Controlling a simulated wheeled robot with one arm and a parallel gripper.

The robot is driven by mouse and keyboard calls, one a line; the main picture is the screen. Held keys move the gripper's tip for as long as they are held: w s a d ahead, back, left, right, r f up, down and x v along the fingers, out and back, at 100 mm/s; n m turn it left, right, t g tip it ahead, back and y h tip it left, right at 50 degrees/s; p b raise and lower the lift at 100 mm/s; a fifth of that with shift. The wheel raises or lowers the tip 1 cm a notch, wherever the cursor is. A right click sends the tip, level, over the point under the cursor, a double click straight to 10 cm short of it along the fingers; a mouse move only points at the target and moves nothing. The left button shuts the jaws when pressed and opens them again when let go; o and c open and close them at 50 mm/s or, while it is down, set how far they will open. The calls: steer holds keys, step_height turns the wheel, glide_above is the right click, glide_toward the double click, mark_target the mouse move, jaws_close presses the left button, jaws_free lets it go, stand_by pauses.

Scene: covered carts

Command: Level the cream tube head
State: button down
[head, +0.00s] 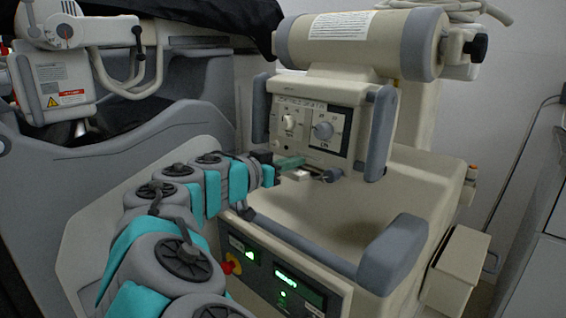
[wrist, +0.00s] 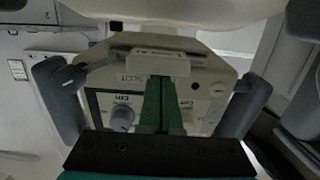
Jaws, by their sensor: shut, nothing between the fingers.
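The cream tube head (head: 345,45) is a thick cylinder with grey end bands, on top of a cream machine. Below it is a control panel (head: 308,128) with two round knobs, between two grey side handles (head: 376,132). I cannot tell how far the head is off level. My gripper (head: 302,163) has green fingers, shut and empty, just in front of the panel's lower edge. In the wrist view the fingertips (wrist: 160,80) point at a small white block (wrist: 158,63) on a grey bar. The panel looks upside down there. Whether they touch is unclear.
A cream basin-like body (head: 330,205) and a grey padded bar (head: 393,250) lie below and right of my gripper. A lower panel with green displays (head: 285,285) faces front. Another machine under dark covers (head: 170,85) stands left. A cream box (head: 455,270) hangs at right.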

mark_target(299, 169)
steer(key=shift+w, duration=0.1)
steer(key=w+f+b, duration=0.1)
steer(key=d+f+b, duration=0.1)
steer(key=b, duration=0.1)
steer(key=shift+w+d+f, duration=0.15)
steer(key=shift+w+d, duration=0.15)
steer(key=shift+w, duration=0.1)
steer(key=shift+w+d+f+b, duration=0.15)
steer(key=shift+w+d+b, duration=0.1)
steer(key=shift+w+b, duration=0.15)
steer(key=shift+s, duration=0.1)
